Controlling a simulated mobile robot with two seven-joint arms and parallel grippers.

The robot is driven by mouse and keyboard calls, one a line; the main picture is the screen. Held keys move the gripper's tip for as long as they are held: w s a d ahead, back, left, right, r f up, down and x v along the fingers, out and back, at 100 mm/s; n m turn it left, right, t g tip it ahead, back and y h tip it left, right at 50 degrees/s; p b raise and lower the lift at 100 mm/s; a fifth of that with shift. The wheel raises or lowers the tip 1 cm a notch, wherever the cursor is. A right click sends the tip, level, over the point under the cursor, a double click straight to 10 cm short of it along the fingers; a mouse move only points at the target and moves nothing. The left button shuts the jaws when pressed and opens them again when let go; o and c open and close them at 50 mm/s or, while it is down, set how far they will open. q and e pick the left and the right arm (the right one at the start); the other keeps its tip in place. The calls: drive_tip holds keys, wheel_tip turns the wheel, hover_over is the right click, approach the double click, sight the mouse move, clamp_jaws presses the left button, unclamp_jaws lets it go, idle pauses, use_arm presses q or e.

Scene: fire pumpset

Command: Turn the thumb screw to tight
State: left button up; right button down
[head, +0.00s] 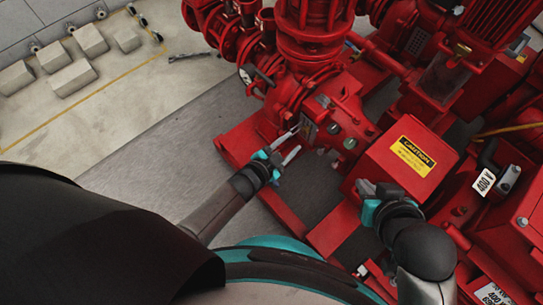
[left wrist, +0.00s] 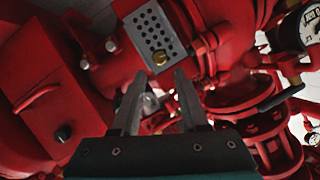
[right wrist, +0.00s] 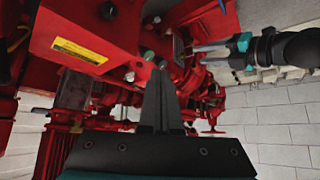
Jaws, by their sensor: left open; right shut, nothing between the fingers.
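A brass thumb screw (left wrist: 160,57) sits at the lower edge of a grey perforated plate (left wrist: 155,33) on the red pump casing, in the left wrist view. Whether it is tight cannot be told. My left gripper (left wrist: 159,76) is open; in that picture the screw lies between and just beyond its fingertips, with no visible contact. In the head view the left gripper (head: 294,141) is in front of the plate (head: 309,128), and the screw is not clear. My right gripper (head: 368,189) is shut and empty beside the red caution box; it also shows in the right wrist view (right wrist: 160,68).
The red box with a yellow caution label (head: 413,157) stands right of the left gripper. Red pipes and flanges crowd the pump around the plate. A gauge (left wrist: 309,26) is at right in the left wrist view. Pale blocks (head: 72,77) lie on the far-left floor.

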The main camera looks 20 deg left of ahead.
use_arm(q)
drive_tip(key=p+v, duration=0.4)
drive_tip(key=v, duration=0.4)
use_arm(e)
drive_tip(key=s+d+f+g+h, duration=0.1)
drive_tip(key=s+d+f+g, duration=0.2)
drive_tip(key=f, duration=0.1)
drive_tip(key=shift+s+d+f+m+g+h, duration=0.2)
drive_tip(key=shift+d+f+m+g+h, duration=0.1)
drive_tip(key=shift+g, duration=0.1)
use_arm(q)
drive_tip(key=shift+s+a, duration=0.1)
drive_tip(key=shift+s, duration=0.05)
